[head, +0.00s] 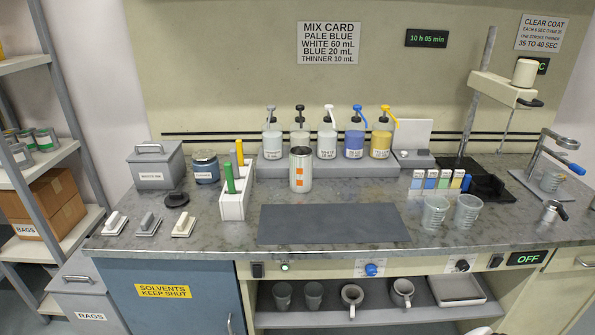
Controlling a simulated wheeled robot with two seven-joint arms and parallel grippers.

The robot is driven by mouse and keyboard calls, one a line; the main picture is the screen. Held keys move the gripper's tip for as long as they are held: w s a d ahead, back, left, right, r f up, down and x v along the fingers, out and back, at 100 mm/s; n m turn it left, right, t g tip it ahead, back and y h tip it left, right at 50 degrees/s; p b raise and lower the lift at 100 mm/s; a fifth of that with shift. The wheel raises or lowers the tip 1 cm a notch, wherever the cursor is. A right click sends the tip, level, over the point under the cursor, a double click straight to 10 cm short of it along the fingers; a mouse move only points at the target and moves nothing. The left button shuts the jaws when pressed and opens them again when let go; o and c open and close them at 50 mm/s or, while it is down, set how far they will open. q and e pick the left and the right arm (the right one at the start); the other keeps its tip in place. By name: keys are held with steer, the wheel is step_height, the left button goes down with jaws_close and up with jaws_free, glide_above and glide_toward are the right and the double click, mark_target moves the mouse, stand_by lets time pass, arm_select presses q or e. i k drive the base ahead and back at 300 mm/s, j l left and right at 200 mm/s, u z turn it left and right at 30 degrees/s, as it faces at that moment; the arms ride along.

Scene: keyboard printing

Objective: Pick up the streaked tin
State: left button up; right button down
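A silver cylindrical tin (301,171) with an orange mark on its front and a dark-looking top stands upright on the counter, behind the dark mat (333,224). A dark blue tin (206,168) with a pale label stands further left, beside a white rack (235,199). Small tins (45,139) stand on the shelf at the far left. Streaks are too small to make out clearly on any of them, so I cannot tell for certain which is the streaked one. Neither of my grippers is in view.
Pump bottles (327,139) line the back ledge behind the silver tin. The white rack holds upright green, orange and grey handles. Two clear cups (435,213) stand right of the mat. A grey lidded box (157,166) is at left. The mat is bare.

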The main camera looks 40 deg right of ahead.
mark_target(301, 169)
steer(key=z, duration=1.35)
steer(key=i+j, duration=0.65)
steer(key=j, duration=0.2)
